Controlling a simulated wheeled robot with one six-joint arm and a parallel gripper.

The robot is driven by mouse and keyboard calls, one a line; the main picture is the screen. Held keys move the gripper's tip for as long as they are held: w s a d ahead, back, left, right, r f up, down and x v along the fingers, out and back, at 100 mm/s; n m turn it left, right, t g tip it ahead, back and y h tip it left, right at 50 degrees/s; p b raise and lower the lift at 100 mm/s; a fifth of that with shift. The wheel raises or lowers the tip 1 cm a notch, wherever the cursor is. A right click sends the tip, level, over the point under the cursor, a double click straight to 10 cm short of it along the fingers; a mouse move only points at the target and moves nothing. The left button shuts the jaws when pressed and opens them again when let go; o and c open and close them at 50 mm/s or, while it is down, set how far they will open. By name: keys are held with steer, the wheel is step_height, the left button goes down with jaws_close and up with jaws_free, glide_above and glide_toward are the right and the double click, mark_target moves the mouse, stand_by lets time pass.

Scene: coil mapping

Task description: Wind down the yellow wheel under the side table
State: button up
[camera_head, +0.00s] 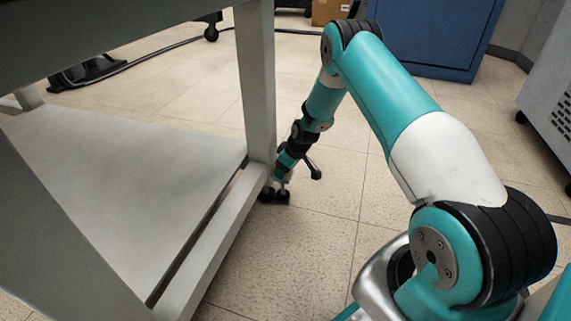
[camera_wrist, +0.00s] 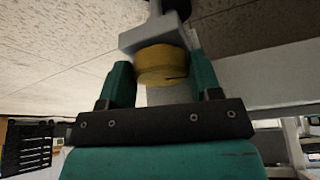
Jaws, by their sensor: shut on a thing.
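The yellow wheel (camera_wrist: 161,66) shows in the wrist view, between the two green fingers of my gripper (camera_wrist: 160,80). My gripper is shut on it, one finger on each side. A grey bracket (camera_wrist: 155,37) sits right against the wheel, with a dark caster part beyond it at the top edge. In the head view my gripper (camera_head: 282,186) is low at the foot of the side table's (camera_head: 258,85) near right leg, close to the floor. The yellow wheel cannot be made out there.
The table's grey lower shelf (camera_head: 120,170) spans the left side. A blue cabinet (camera_head: 430,40) stands at the back, with a cardboard box (camera_head: 328,11) beside it. A grey vented unit (camera_head: 550,90) is at the right edge. Tiled floor right of the leg is clear.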

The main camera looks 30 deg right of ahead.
steer(key=o, duration=0.9)
steer(key=shift+o, duration=0.2)
steer(key=p+v, duration=0.9)
steer(key=v, duration=0.8)
steer(key=shift+s+r+p, duration=0.15)
steer(key=shift+s+p, duration=0.05)
steer(key=shift+p, duration=0.15)
